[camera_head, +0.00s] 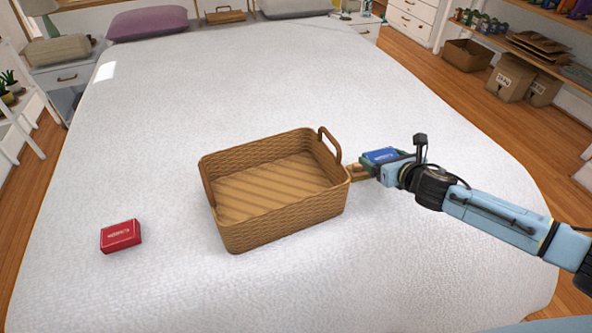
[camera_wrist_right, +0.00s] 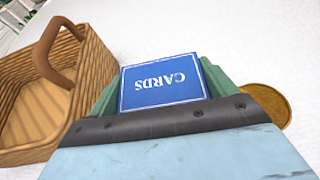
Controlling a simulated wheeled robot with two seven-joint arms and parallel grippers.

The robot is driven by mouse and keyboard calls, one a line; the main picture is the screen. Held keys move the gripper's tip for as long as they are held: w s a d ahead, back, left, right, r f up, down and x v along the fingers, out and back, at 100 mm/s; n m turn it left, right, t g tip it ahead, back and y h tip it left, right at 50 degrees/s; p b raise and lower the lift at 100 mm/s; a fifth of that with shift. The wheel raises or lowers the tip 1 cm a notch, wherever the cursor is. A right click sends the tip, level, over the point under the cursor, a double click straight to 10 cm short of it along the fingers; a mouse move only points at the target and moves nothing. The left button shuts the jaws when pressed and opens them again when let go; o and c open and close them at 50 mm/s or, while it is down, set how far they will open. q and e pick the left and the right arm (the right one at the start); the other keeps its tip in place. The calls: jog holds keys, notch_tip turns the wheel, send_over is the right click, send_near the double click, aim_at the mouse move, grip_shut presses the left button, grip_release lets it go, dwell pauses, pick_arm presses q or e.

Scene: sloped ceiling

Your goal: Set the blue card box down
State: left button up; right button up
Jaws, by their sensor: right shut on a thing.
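The blue card box (camera_head: 380,156) is in my right gripper (camera_head: 372,166), just to the right of the brown wicker basket. In the right wrist view the blue card box (camera_wrist_right: 162,82) sits between the green fingers of my right gripper (camera_wrist_right: 160,88), with the word CARDS upside down. The gripper is shut on it. The basket (camera_head: 240,234) stands empty on the white bed, and its handle side also shows in the right wrist view (camera_wrist_right: 95,75). My left gripper is not in view.
A red card box (camera_head: 121,236) lies on the bed (camera_head: 130,140) left of the basket. A round brown thing (camera_wrist_right: 271,103), partly hidden, lies by the right gripper. The bed around the basket is mostly clear. Pillows (camera_head: 147,23) lie at the far end.

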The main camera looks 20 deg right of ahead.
jog(key=shift+w+d, duration=0.15)
jog(key=shift+f, duration=0.1)
jog(key=f, duration=0.1)
jog(key=f+b, duration=0.1)
jog(key=f, duration=0.1)
jog(key=shift+s, duration=0.25)
notch_tip(320, 180, down, 2)
jog(key=shift+f+b, duration=0.2)
jog(key=shift+b, duration=0.55)
jog(key=shift+f, duration=0.3)
notch_tip(320, 180, down, 3)
jog(key=shift+f+b, duration=0.1)
jog(key=shift+b, duration=0.7)
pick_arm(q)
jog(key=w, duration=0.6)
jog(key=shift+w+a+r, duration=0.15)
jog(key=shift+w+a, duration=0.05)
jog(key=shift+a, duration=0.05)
pick_arm(e)
jog(key=shift+f, duration=0.2)
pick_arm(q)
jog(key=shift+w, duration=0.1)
pick_arm(e)
jog(key=shift+f, duration=0.1)
